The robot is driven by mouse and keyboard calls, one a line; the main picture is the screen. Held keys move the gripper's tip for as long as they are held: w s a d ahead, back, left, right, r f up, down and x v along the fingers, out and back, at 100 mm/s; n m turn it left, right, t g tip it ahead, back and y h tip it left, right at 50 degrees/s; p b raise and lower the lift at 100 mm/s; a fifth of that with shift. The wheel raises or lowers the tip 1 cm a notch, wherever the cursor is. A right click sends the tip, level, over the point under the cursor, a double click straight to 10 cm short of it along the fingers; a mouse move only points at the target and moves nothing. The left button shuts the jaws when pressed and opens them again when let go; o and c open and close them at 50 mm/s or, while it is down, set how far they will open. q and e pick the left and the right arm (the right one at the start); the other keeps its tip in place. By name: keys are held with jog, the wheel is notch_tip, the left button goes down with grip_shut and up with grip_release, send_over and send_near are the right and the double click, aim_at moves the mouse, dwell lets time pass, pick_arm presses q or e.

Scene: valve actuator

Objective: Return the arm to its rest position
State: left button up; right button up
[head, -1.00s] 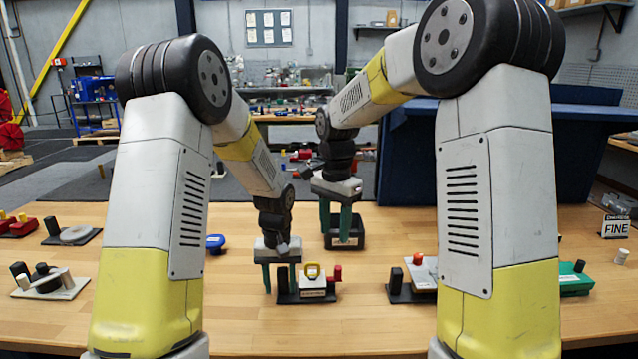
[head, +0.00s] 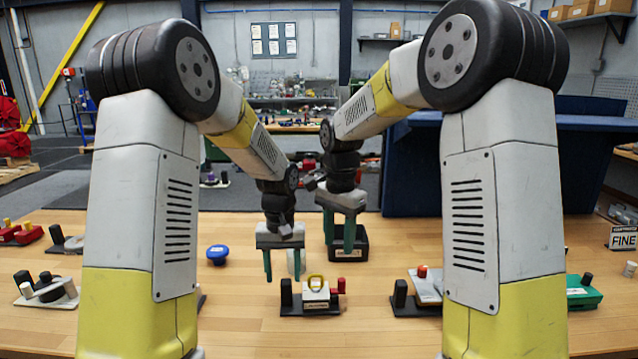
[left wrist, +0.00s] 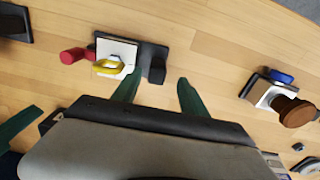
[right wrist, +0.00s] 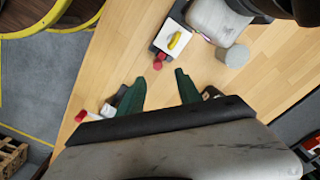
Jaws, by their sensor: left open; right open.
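My left gripper (head: 283,264) is open and empty, raised above the table behind the valve unit with the yellow handle (head: 314,294). That unit has a black base, a white block and a red knob, and it also shows in the left wrist view (left wrist: 116,50). My right gripper (head: 340,236) is open and empty, in front of and above a black bin (head: 354,246) at the back of the table. In the right wrist view its green fingers (right wrist: 160,90) stand apart with bare table between them.
A blue knob (head: 217,254) stands on the wooden table left of my left gripper. Valve units stand at the left (head: 48,290) and right (head: 420,290), with a green one (head: 583,292) further right.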

pick_arm(q)
notch_tip(320, 180, up, 5)
jog(key=shift+f, duration=0.1)
jog(key=s+a+r+t+h, duration=0.1)
jog(key=s+a+r+t, duration=0.1)
jog(key=s+r, duration=0.4)
jog(key=s+a+r+m+t+h, duration=0.1)
jog(key=s+a+r+t, duration=0.2)
jog(key=s+r, duration=0.4)
jog(key=s+t, duration=0.1)
jog(key=s, duration=0.7)
jog(key=shift+a+r, duration=0.15)
jog(key=shift+a, duration=0.1)
pick_arm(e)
jog(key=s+d+r+n+t+y, duration=0.1)
jog(key=s+d+r+n+t, duration=0.2)
jog(key=s, duration=0.7)
jog(key=s+d+r+n+t+y, duration=0.1)
jog(key=s+d+r+n+t, duration=0.2)
jog(key=s+d+r+n, duration=0.3)
jog(key=s, duration=0.5)
jog(key=shift+s+d, duration=0.2)
jog(key=shift+d, duration=0.1)
